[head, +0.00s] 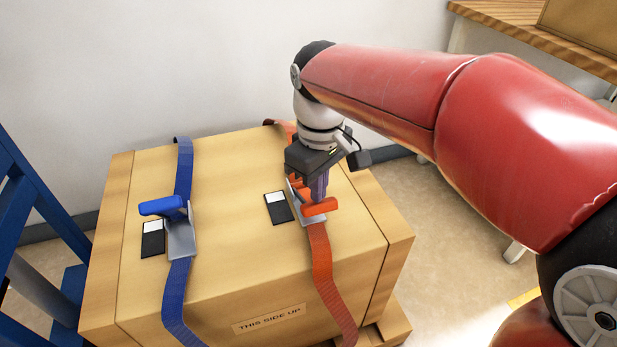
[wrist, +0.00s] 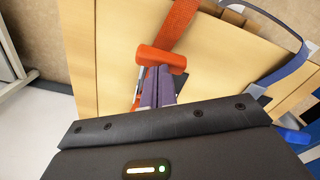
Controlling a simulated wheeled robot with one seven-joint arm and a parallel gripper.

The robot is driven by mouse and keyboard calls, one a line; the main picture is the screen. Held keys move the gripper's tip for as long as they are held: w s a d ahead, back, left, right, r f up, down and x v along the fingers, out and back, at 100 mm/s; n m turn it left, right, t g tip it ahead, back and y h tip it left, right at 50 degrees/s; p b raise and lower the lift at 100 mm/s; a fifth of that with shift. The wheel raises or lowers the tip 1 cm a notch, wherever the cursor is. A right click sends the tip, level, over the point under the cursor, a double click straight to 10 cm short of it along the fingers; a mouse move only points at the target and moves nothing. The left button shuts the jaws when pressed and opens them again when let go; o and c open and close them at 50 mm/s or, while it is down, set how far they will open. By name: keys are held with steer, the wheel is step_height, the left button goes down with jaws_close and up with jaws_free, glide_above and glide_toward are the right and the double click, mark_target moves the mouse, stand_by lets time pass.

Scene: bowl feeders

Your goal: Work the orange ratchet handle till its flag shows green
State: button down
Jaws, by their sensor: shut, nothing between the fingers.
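The orange ratchet handle (head: 319,207) sits on its grey metal ratchet on top of a wooden crate, on an orange strap (head: 322,262). Its flag (head: 278,207) is a black plate with a white end beside the ratchet; no green shows on it. My gripper (head: 318,197) points down at the ratchet, just behind the handle bar. In the wrist view, my fingertips (wrist: 158,72) are together just below the orange handle (wrist: 161,59), with nothing between them. I cannot tell whether they touch the bar. The fingers hide part of the ratchet.
A blue ratchet handle (head: 163,206) on a blue strap (head: 178,282) lies to the left, with its own black and white flag (head: 153,239). The wooden crate (head: 230,294) stands near a wall. A blue chair (head: 40,210) is at the left and a wooden table (head: 540,32) at the back right.

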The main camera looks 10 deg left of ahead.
steer(key=shift+f, duration=0.1)
steer(key=shift+s+d+f+b, duration=0.1)
steer(key=shift+s+f+b, duration=0.05)
steer(key=shift+f+b, duration=0.25)
steer(key=shift+s+d+f+b, duration=0.1)
steer(key=shift+s+f+b, duration=0.05)
steer(key=shift+f+b, duration=0.2)
steer(key=w+a+r+p, duration=0.2)
steer(key=w+r+p, duration=0.2)
steer(key=r+p, duration=0.3)
steer(key=shift+w+a+r+p, duration=0.2)
steer(key=shift+w+a+p, duration=0.1)
steer(key=shift+a+p, duration=0.1)
